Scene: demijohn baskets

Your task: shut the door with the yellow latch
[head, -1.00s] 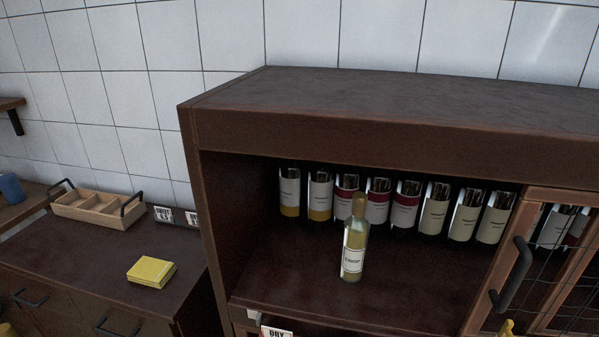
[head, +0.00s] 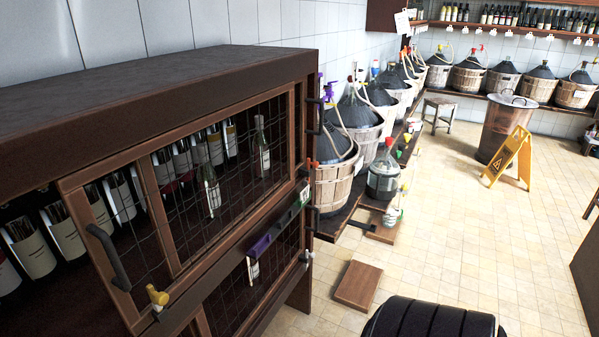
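The wooden door with wire mesh (head: 170,258) is on the dark cabinet (head: 200,62) at the left of the head view. It stands partly across the front, and the shelf to its left is uncovered, with bottles showing. The yellow latch (head: 157,296) is at the door's lower left corner. A black handle (head: 108,256) is on the door's left upright, above the latch. Neither of my grippers is in view.
Bottles (head: 262,146) stand behind the mesh. A lower mesh door carries a purple latch (head: 259,246). Demijohns in baskets (head: 333,185) line the wall. A wooden block (head: 358,285) lies on the tiled floor. A yellow sign (head: 510,157) stands farther right, with open floor between.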

